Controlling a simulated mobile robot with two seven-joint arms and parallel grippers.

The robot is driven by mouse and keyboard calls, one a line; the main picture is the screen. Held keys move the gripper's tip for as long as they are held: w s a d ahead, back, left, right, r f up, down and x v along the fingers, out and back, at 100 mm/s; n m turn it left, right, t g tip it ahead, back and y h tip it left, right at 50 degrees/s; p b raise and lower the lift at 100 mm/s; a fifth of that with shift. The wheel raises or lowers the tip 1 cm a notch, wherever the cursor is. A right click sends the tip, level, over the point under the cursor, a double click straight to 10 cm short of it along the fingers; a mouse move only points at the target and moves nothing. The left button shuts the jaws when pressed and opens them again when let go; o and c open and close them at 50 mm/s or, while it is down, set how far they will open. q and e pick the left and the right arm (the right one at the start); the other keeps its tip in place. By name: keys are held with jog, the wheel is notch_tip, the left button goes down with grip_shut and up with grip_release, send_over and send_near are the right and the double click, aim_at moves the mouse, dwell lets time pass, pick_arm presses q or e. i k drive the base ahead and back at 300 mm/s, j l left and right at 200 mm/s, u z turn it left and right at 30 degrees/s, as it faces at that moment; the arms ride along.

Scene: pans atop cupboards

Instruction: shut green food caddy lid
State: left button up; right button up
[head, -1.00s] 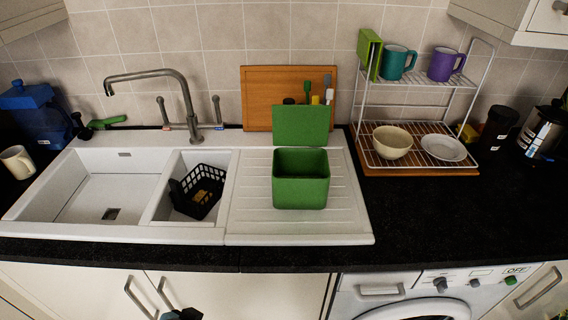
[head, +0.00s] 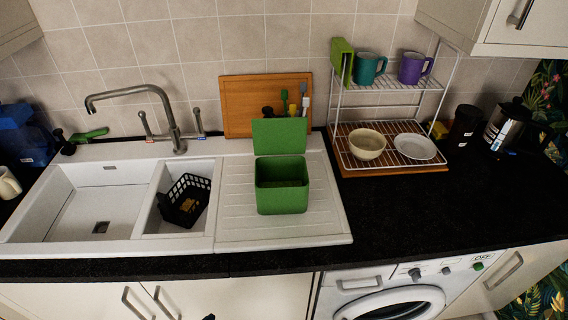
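The green food caddy (head: 282,199) stands upright on the white draining board, right of the sink. Its lid (head: 279,135) is open, standing up at the back of the box. The inside of the caddy shows from above and looks dark green. Neither of my grippers can be made out clearly in the head view; only a small dark shape shows at the bottom edge.
A black basket (head: 185,199) sits in the small sink bowl under the tap (head: 172,120). A wire rack (head: 388,150) with mugs, a bowl and a plate stands to the right. A chopping board (head: 250,103) leans behind the caddy. Dark worktop (head: 420,205) at front right is clear.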

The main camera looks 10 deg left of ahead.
aim_at(279, 135)
jog(key=j+z, duration=0.4)
jog(key=k+j+z, duration=0.1)
jog(key=j+z, duration=0.3)
